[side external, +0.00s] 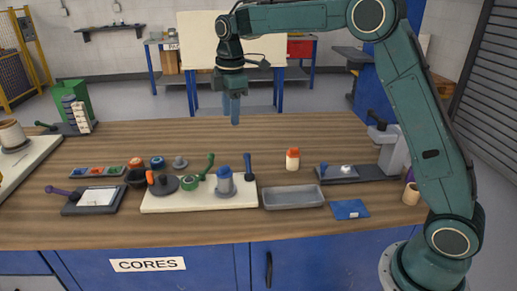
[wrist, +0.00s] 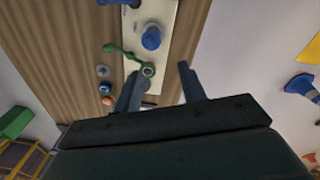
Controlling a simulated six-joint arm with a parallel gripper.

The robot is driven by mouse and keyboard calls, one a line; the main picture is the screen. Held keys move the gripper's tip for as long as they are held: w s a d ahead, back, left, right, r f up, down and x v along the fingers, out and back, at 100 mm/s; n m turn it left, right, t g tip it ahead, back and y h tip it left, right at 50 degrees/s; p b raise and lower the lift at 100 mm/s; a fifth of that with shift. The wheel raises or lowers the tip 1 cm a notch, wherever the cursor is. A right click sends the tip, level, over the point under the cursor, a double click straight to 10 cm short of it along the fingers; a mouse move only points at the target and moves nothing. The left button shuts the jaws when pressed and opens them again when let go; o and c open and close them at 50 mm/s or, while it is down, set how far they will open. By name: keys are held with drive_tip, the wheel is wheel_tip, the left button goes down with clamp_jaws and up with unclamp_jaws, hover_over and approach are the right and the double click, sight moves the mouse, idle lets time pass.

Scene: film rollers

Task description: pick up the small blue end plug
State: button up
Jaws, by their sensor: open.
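My gripper (side external: 235,121) is open and empty, pointing down high above the back of the bench. Its two fingers stand apart in the wrist view (wrist: 163,76). A blue capped cylinder (side external: 224,180) stands upright on the cream board, and it also shows in the wrist view (wrist: 151,38). A small blue piece (side external: 323,169) is on the grey base of the press at right. A small tray (side external: 97,172) at left holds little red and blue pieces. I cannot tell which small blue piece is the end plug.
The cream board (side external: 160,207) also carries a green-handled roller (side external: 190,183) and a dark disc.

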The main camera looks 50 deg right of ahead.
drive_tip(key=n, duration=0.2)
hover_over(224, 167)
wheel_tip(224, 167, down, 5)
drive_tip(key=shift+d+g, duration=0.2)
drive_tip(key=shift+g, duration=0.2)
wheel_tip(224, 167, down, 8)
drive_tip(key=shift+r, duration=0.1)
drive_tip(key=shift+f, duration=0.35)
drive_tip(key=shift+w+a+f, duration=0.1)
drive_tip(key=shift+f, duration=2.5)
clamp_jaws()
